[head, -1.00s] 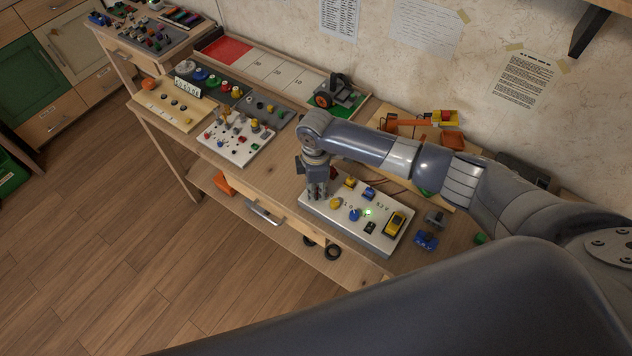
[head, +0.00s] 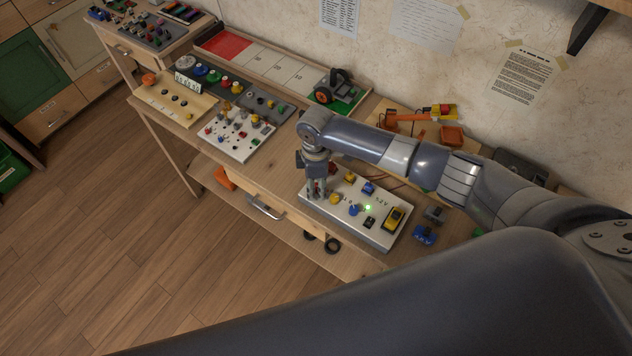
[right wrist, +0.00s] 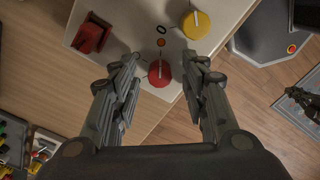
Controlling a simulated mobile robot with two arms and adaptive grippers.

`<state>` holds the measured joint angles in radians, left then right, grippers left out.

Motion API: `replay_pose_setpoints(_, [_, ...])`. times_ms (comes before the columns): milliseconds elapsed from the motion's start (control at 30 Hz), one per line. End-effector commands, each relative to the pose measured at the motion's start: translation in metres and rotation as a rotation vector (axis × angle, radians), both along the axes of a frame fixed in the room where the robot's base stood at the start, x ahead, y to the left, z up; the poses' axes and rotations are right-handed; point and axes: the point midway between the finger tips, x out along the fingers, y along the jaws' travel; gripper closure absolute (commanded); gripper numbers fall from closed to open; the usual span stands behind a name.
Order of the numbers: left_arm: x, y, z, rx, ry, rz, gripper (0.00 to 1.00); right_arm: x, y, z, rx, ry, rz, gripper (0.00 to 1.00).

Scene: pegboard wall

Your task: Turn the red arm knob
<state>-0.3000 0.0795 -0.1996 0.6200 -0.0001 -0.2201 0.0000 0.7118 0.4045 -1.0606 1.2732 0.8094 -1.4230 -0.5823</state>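The red knob (right wrist: 159,73) with a pale pointer line sits near the edge of the white panel (right wrist: 135,15). In the right wrist view it lies between the two fingers of my right gripper (right wrist: 162,64), with visible gaps on both sides. In the head view my right gripper (head: 317,191) points down at the left corner of the white panel (head: 350,225) and largely hides the red knob. The fingers are apart and hold nothing. My left gripper is not in view.
A yellow knob (right wrist: 196,25) and a red switch (right wrist: 93,33) flank the red knob. A blue knob (head: 354,210) and a yellow meter (head: 394,219) are farther right on the panel. Another white control board (head: 237,137) stands left. Bare tabletop (head: 280,180) lies between the boards.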

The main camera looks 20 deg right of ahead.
Motion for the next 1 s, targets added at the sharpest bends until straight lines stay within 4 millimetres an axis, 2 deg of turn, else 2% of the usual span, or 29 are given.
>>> replay_pose_setpoints(200, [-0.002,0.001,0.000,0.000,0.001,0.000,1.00,0.000,0.000,0.001,0.000,-0.001,0.001,0.59])
replay_pose_setpoints(333, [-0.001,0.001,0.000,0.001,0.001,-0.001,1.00,0.001,0.000,0.011,0.001,-0.002,0.001,0.59])
replay_pose_setpoints(800, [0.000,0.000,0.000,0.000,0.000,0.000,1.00,0.001,0.000,0.102,0.000,-0.003,0.000,0.59])
replay_pose_setpoints(1000, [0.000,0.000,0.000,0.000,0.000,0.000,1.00,0.000,0.000,0.118,0.000,0.000,0.000,0.59])
